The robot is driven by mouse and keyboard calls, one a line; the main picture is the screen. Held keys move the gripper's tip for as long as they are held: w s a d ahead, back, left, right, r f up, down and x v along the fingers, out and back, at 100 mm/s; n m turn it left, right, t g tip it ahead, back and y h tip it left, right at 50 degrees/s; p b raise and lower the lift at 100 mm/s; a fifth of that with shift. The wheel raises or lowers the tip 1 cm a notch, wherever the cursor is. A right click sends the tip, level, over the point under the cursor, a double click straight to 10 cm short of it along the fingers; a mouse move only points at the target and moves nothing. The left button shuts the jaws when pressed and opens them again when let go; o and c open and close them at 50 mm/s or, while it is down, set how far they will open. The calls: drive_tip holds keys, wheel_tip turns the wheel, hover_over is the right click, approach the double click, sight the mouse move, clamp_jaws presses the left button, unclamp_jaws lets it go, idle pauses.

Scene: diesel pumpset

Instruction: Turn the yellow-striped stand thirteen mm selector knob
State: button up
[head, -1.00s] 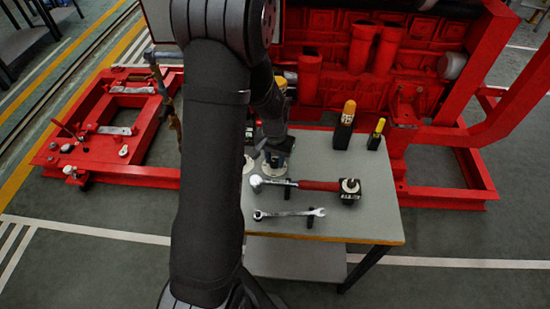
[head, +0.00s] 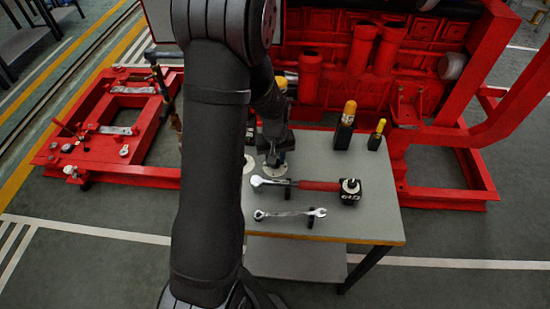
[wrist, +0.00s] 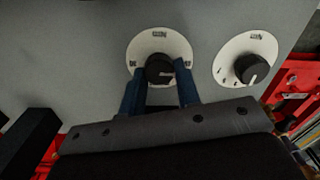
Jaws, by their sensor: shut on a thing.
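My gripper (wrist: 160,69) has its two blue fingers closed on either side of a black selector knob (wrist: 159,66) in the wrist view. The knob sits in the middle of a round white dial (wrist: 158,38), whose small marks are too blurred to read. In the head view my gripper (head: 272,158) points down at this white dial (head: 283,172) on the grey top of a stand (head: 370,215) with a yellow front edge. The fingers hide part of the knob and of the dial's lower half.
A second black knob (wrist: 252,68) on a white dial stands close to the right in the wrist view. A red-handled wrench (head: 318,185) and an open-ended spanner (head: 290,214) lie in front. Two yellow-topped black objects stand at the back, one of them taller (head: 345,125). A red engine frame is behind.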

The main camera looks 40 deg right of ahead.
idle(0.3)
drive_tip(key=o, duration=1)
drive_tip(key=shift+r, duration=0.15)
wheel_tip(320, 180, up, 17)
drive_tip(key=shift+r, duration=0.1)
wheel_tip(320, 180, down, 18)
drive_tip(key=shift+r, duration=0.25)
idle(0.5)
